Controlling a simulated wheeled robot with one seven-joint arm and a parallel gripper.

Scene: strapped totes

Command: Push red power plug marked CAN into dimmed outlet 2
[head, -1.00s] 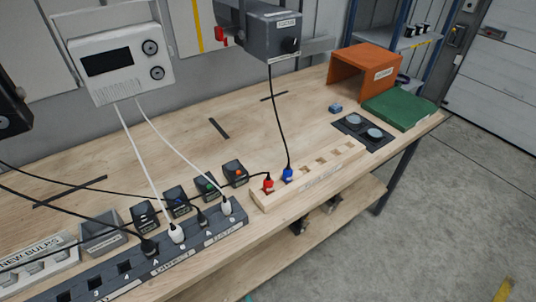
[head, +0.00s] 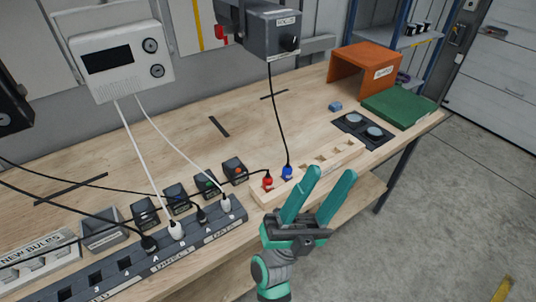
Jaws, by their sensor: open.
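A red plug (head: 267,182) stands upright in the left end of a light wooden block (head: 262,199), with a black cable running left from it. Its marking is too small to read. A dark outlet strip (head: 137,266) runs along the front edge at the lower left. Its left part has several empty sockets, with 3 and 4 among the readable numbers; outlet 2 cannot be made out clearly. My gripper (head: 328,183) is open and empty, in front of the wooden block and right of the red plug, hiding part of the block.
A blue plug (head: 287,173) stands beside the red one. Black and white plugs (head: 176,231) with cables fill the strip's right part. Small dark boxes (head: 235,170) line up behind it. A grey device (head: 272,33) hangs above. An orange box (head: 365,75) and green block (head: 399,107) stand right.

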